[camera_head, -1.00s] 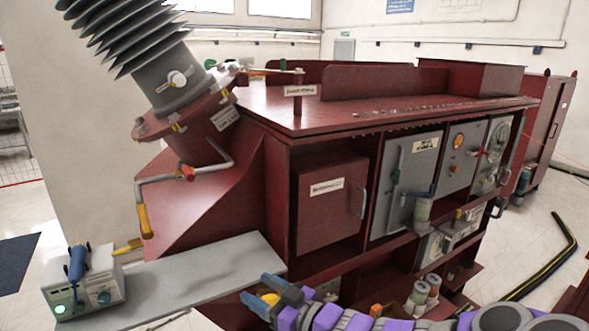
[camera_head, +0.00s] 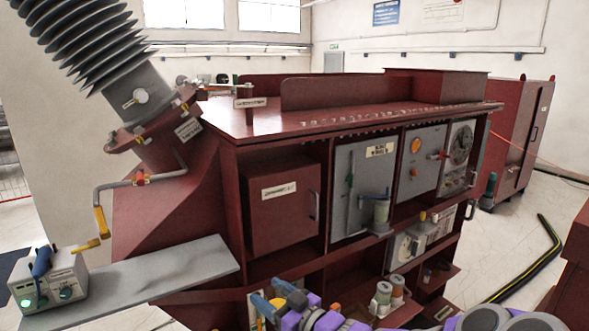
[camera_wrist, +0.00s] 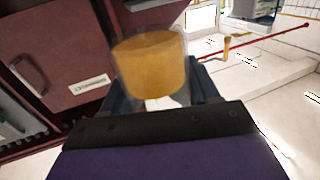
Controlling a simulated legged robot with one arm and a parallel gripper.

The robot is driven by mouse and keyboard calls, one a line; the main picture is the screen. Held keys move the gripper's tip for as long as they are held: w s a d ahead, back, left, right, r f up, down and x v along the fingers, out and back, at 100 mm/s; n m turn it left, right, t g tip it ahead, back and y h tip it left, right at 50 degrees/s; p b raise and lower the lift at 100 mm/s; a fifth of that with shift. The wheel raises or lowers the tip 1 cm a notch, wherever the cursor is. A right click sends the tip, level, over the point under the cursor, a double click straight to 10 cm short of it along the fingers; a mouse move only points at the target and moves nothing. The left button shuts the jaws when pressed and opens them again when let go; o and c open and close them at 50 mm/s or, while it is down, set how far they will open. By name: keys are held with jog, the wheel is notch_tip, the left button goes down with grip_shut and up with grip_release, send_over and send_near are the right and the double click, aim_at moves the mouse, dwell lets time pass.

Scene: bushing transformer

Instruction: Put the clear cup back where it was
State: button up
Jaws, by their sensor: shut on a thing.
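A clear cup with amber-yellow contents (camera_wrist: 150,66) sits between the blue fingers of my gripper (camera_wrist: 152,90) in the wrist view. My gripper is shut on it. The cup is tilted in that view, and its lower end is hidden behind the dark gripper body. In the head view my gripper (camera_head: 272,305) is low in the picture, in front of the red cabinet (camera_head: 230,205). A yellow bit of the cup (camera_head: 277,303) shows between its fingers.
A jar (camera_head: 381,211) stands on a small ledge at the grey panel (camera_head: 352,190). Two more jars (camera_head: 383,293) stand on a lower shelf. A grey plank (camera_head: 165,278) extends left to a white device (camera_head: 48,283). A black-yellow hose (camera_head: 548,245) lies on the floor at right.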

jog(key=w+d+r+m+t+h, duration=0.25)
jog(key=w+d+m+h, duration=0.25)
jog(key=w+d+h, duration=0.35)
jog(key=w+d+r+m+t+h, duration=0.2)
jog(key=w+d+m+t+h, duration=0.25)
jog(key=w+d, duration=0.55)
jog(key=s+f, duration=0.4)
jog(key=f, duration=0.4)
jog(key=s+f, duration=0.5)
jog(key=f, duration=0.3)
jog(key=shift+d+g+h, duration=0.2)
jog(key=shift+g+h, duration=0.1)
jog(key=shift+g, duration=0.1)
